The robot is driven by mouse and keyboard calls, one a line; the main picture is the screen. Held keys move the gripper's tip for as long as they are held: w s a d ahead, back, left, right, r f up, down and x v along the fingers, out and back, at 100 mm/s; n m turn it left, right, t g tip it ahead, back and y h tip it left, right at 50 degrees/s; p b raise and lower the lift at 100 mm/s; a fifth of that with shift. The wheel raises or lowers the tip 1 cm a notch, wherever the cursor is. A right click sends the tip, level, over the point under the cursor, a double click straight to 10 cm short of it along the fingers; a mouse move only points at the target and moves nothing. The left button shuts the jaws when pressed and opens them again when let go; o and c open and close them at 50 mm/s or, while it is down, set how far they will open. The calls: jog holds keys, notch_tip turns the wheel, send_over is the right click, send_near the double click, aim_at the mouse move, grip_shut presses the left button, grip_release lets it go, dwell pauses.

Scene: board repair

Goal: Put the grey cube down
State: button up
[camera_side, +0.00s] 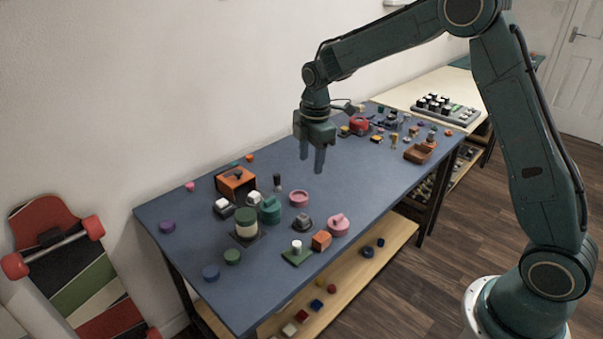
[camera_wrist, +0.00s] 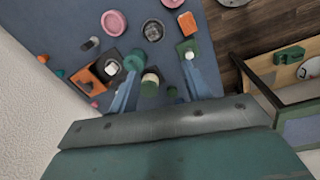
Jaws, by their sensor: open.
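My gripper (camera_side: 312,163) is open and empty, raised well above the blue table top. Its two fingers also show in the wrist view (camera_wrist: 160,72), spread apart with nothing between them. No cube is held. A pale grey-white block (camera_side: 222,204) sits on a dark base at the left part of the table. Another pale block (camera_side: 253,198) stands just right of it. I cannot tell for sure which of these is the grey cube. In the wrist view one pale block (camera_wrist: 112,67) shows beside the left finger.
An orange box (camera_side: 236,182), a teal pot (camera_side: 270,209), a green and cream cylinder (camera_side: 246,223) and pink round pieces (camera_side: 339,224) crowd the near left. A wooden tray (camera_side: 419,153) and small parts lie at the far right. The table's middle (camera_side: 350,180) is clear.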

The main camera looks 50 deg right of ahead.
jog(key=s+a+r+m+t, duration=0.2)
jog(key=s+r+m, duration=0.5)
jog(key=s+r, duration=0.8)
jog(key=s+a+f+m+t, duration=0.1)
jog(key=s+m, duration=0.7)
jog(key=s, duration=0.9)
jog(key=shift+s+t, duration=0.3)
jog(key=shift+t, duration=0.6)
